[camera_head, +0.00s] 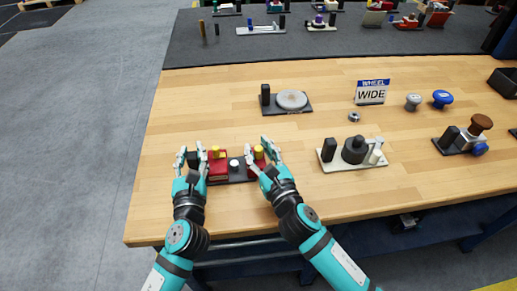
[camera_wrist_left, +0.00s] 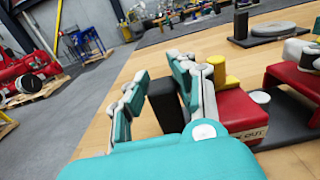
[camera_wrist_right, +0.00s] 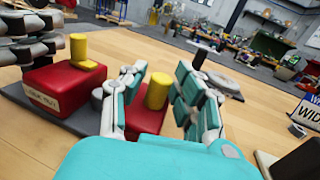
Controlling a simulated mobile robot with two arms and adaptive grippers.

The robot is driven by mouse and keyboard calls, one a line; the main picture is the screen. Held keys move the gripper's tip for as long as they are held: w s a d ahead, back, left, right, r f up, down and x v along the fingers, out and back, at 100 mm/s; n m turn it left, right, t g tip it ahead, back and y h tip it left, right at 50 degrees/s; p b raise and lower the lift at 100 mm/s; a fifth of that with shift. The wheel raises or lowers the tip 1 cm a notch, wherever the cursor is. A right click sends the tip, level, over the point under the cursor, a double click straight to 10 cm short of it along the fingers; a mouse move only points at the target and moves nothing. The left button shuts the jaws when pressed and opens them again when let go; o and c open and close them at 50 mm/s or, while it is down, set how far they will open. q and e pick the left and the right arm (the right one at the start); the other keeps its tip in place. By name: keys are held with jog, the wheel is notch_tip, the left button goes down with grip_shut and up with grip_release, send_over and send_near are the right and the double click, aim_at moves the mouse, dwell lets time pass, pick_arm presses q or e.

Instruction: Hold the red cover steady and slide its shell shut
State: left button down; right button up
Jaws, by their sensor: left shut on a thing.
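The red cover is in two parts on a dark base plate (camera_head: 238,172) near the table's front edge. The larger red block (camera_head: 217,168) has a yellow knob and a "LOCK OUT" label in the right wrist view (camera_wrist_right: 50,92). The smaller red shell (camera_wrist_right: 146,112) bears a yellow post and stands apart to the right, with a pale-topped peg (camera_head: 234,164) between them. My left gripper (camera_head: 188,158) is shut on the black upright block (camera_wrist_left: 165,103) at the base's left end. My right gripper (camera_head: 265,152) is open, its fingers either side of the red shell.
A grey disc fixture (camera_head: 291,99) stands behind. A white-based fixture (camera_head: 353,152) stands to the right, with a "WHEEL WIDE" sign (camera_head: 371,92) and knobs beyond. Bare wood lies between. The table's front edge is close to my arms.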

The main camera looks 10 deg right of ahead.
pick_arm(q)
jog(key=shift+f, duration=0.3)
pick_arm(e)
grip_shut()
pick_arm(q)
jog(key=shift+a, duration=0.1)
pick_arm(e)
jog(key=a, duration=0.5)
jog(key=shift+a, duration=0.1)
jog(key=shift+o, duration=2)
grip_release()
jog(key=v, duration=1.2)
jog(key=shift+s, duration=0.1)
